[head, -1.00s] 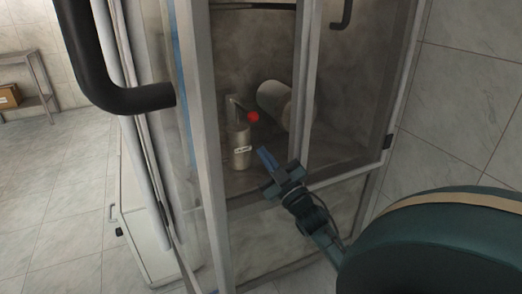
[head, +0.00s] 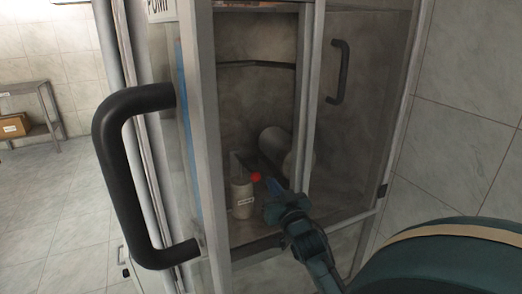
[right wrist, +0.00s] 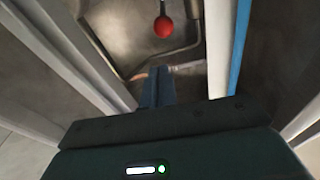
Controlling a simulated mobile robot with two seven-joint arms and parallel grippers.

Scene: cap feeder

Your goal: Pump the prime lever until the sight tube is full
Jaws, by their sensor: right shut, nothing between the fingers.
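A red ball knob (head: 255,177) shows inside the open front of the cabinet; I take it as the end of the prime lever. It also shows in the right wrist view (right wrist: 163,27), on a short dark stem ahead of my fingers. My right gripper (head: 272,185) is shut and empty, just right of the knob in the head view. Its blue fingers (right wrist: 157,85) point toward the knob, with a visible gap in the wrist view. A pale labelled cylinder (head: 242,198) stands left of the knob. I cannot make out a sight tube or its level. My left gripper is out of view.
Cabinet frame posts (head: 203,130) stand on both sides of the opening. A large black handle (head: 120,180) sticks out at the left. A grey horizontal cylinder (head: 275,140) lies behind the knob. A bent metal tube (right wrist: 180,50) runs near the knob. A shelf (head: 35,125) stands far left.

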